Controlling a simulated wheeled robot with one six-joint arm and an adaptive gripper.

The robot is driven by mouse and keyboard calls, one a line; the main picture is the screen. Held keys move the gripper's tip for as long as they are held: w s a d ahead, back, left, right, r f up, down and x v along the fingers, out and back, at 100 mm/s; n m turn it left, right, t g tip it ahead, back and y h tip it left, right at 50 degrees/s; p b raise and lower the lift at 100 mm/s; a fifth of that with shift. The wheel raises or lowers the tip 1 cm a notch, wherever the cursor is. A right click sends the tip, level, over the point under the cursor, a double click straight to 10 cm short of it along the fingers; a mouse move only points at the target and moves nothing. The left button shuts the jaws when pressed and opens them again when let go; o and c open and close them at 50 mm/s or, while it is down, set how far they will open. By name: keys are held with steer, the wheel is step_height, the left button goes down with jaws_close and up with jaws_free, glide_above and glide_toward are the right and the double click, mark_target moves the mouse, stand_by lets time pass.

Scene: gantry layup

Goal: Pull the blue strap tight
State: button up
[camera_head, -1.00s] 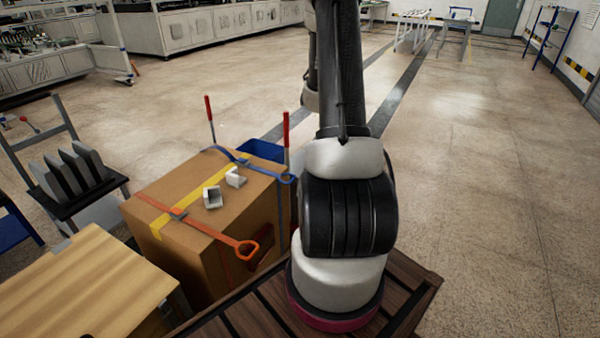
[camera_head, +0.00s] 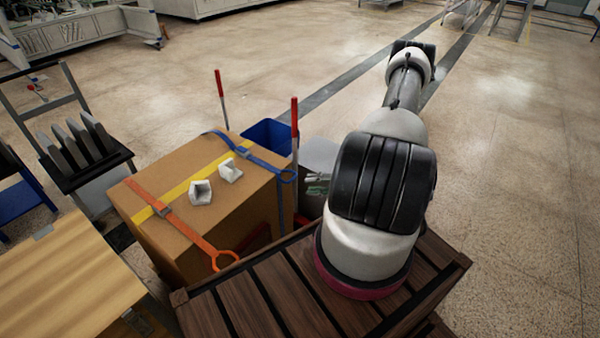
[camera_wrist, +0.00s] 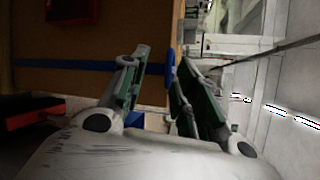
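The blue strap (camera_head: 262,161) runs over the far end of the cardboard box (camera_head: 205,240), through a buckle (camera_head: 243,152), to a blue pull loop (camera_head: 287,175) hanging off the right edge. My gripper (camera_head: 317,184) is low beside the box, right of the loop, partly hidden behind my arm. In the wrist view my gripper (camera_wrist: 157,72) is open, with green-padded fingers apart. The blue loop (camera_wrist: 170,68) shows edge-on between or just beyond the fingertips, close to the right finger; contact cannot be told. The blue strap (camera_wrist: 75,66) crosses the box face behind the left finger.
An orange strap (camera_head: 180,223) with a ring, a yellow band (camera_head: 183,189) and two white corner pieces (camera_head: 201,192) are on the box. Two red-handled rods (camera_head: 295,125) rise beside it. A blue bin (camera_head: 268,137) stands behind. The floor at right is clear.

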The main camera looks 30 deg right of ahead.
mark_target(294, 178)
steer(key=w+a, duration=0.1)
steer(key=w, duration=0.1)
steer(key=w+a+n, duration=0.1)
steer(key=w+a, duration=0.1)
steer(key=w+a+n+t, duration=0.1)
steer(key=w, duration=0.2)
steer(key=shift+w+a+f, duration=0.1)
steer(key=shift+a+f, duration=0.05)
steer(key=shift+f, duration=0.15)
jaws_close()
